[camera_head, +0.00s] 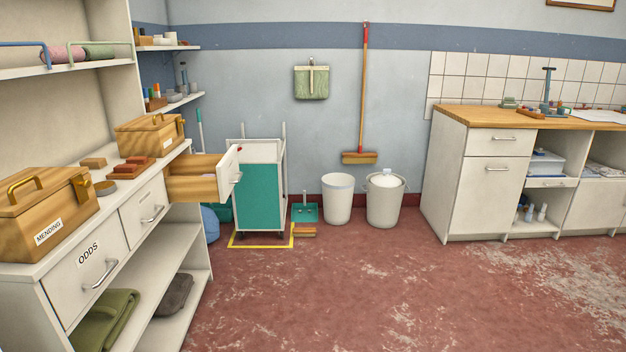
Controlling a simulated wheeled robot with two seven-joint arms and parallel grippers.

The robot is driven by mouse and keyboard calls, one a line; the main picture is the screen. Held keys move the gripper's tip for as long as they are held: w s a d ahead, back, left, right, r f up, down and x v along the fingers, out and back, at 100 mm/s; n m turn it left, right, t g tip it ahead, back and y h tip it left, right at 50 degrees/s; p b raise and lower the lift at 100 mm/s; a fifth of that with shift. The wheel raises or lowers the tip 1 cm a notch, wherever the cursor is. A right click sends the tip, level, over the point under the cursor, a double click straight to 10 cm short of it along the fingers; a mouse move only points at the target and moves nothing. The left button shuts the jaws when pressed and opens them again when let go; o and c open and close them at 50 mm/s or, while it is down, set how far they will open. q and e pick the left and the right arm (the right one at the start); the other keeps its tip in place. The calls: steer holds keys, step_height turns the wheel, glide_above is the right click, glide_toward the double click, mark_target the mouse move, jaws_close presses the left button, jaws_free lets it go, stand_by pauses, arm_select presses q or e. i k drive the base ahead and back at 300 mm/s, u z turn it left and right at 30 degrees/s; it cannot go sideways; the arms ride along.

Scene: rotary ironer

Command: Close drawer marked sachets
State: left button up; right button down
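One drawer (228,172) stands pulled out at the far end of the left-hand cabinet. It has a white front with a metal handle and pale wooden sides. Its front faces right, seen at a steep angle, and I cannot read any marking on it. The word "sachets" is not readable anywhere in view. Nearer me, the drawer marked ODDS (85,277) and a middle drawer (143,208) are shut flush in the cabinet. Neither of my grippers is in view.
A wooden box marked MENDING (40,215) and another wooden box (150,135) stand on the cabinet top. A green-sided trolley (259,195) stands just beyond the open drawer. Two bins (338,200) stand by the wall. The red floor to the right of the cabinet is clear.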

mark_target(181, 185)
steer(key=u, duration=0.35)
steer(key=i, duration=2.3)
steer(key=u, duration=0.4)
